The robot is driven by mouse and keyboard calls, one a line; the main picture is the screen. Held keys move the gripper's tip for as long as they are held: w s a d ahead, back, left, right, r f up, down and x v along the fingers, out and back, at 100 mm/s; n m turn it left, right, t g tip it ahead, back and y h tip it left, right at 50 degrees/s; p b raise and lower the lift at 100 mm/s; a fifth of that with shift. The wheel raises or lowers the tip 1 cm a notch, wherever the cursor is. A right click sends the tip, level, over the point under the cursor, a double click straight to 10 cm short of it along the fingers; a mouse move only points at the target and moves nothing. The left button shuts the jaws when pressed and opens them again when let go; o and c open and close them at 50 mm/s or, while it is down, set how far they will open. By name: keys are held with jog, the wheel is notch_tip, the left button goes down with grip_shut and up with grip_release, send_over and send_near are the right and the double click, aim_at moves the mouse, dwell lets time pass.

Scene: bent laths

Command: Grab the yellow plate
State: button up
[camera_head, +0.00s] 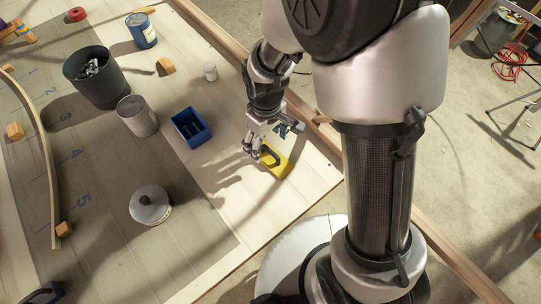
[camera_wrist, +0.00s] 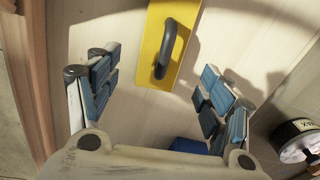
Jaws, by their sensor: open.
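The yellow plate (camera_head: 282,165) lies flat on the pale wooden table near its right edge in the head view. It carries a dark handle, so it looks like a float or trowel. In the wrist view the yellow plate (camera_wrist: 152,41) is at the top centre, and its black handle (camera_wrist: 170,50) runs along its middle. My gripper (camera_head: 262,150) is open and empty, just above and to the left of the plate. In the wrist view the blue-padded fingers of my gripper (camera_wrist: 165,75) stand apart on either side, with the plate beyond their tips. Part of the plate is hidden by my gripper.
A blue box (camera_head: 191,128) stands left of my gripper; its edge shows in the wrist view (camera_wrist: 188,146). A grey can (camera_head: 137,117), a dark bucket (camera_head: 97,78) and a lidded round pot (camera_head: 150,205) stand farther left. A wooden rail runs along the table's right edge.

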aim_at(267, 148)
notch_tip(267, 148, down, 5)
jog(key=shift+s+r+b, duration=0.1)
jog(key=shift+s+b, duration=0.05)
jog(key=shift+b, duration=0.8)
jog(key=shift+c, duration=0.3)
jog(key=c, duration=1.1)
